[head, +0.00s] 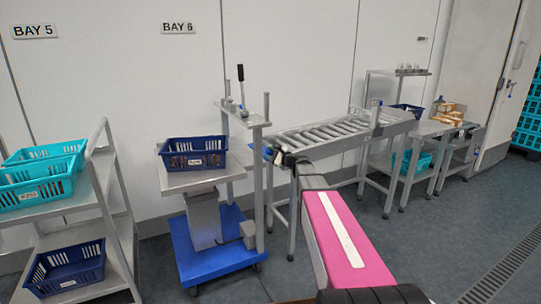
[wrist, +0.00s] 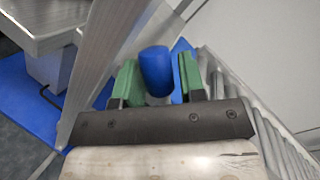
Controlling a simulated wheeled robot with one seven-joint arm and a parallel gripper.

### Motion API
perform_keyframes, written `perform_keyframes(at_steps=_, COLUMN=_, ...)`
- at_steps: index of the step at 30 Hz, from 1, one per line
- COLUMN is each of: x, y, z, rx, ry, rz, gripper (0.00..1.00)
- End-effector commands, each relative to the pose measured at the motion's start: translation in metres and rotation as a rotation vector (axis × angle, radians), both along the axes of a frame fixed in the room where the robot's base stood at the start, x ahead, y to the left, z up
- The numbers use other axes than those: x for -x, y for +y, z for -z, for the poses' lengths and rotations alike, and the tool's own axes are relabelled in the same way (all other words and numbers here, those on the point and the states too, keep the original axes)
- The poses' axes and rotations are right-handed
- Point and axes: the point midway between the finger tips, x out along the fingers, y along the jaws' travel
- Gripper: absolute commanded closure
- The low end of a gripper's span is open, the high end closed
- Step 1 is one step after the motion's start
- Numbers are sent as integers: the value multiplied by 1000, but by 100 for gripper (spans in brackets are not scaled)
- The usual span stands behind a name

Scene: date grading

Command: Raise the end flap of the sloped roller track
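The sloped roller track (head: 335,132) stands right of centre in the head view, its near end close to my arm. Its rollers (wrist: 240,95) run along the right of the wrist view. A small blue part (head: 268,153) shows at the track's near left end. In the wrist view a blue cylindrical grip (wrist: 156,72) sits between the green fingers of my gripper (wrist: 158,68), with a blue flat piece (wrist: 181,47), seemingly the end flap, behind it. The fingers are apart, one on each side of the grip. Contact is not clear.
A lift cart with a blue base (head: 215,258) carries a dark blue crate (head: 193,146) left of the track. A metal post frame (head: 244,118) stands between them. A rack with teal crates (head: 40,187) is far left. Tables (head: 425,127) stand beyond the track.

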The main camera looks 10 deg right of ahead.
Motion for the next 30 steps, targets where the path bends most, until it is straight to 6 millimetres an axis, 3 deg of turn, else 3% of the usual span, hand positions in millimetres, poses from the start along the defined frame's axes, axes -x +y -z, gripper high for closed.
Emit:
perform_keyframes(at_steps=1, x=0, y=0, z=0, rx=0, ry=0, rz=0, gripper=72)
perform_keyframes(at_steps=3, x=0, y=0, z=0, rx=0, ry=0, rz=0, gripper=95)
perform_keyframes(at_steps=4, x=0, y=0, z=0, rx=0, ry=0, rz=0, gripper=100)
perform_keyframes(at_steps=17, x=-2, y=-5, z=-6, rx=-71, ry=23, rz=-1, gripper=100)
perform_keyframes(at_steps=30, x=-12, y=-35, z=-28, rx=-413, ry=133, rz=-1, gripper=100)
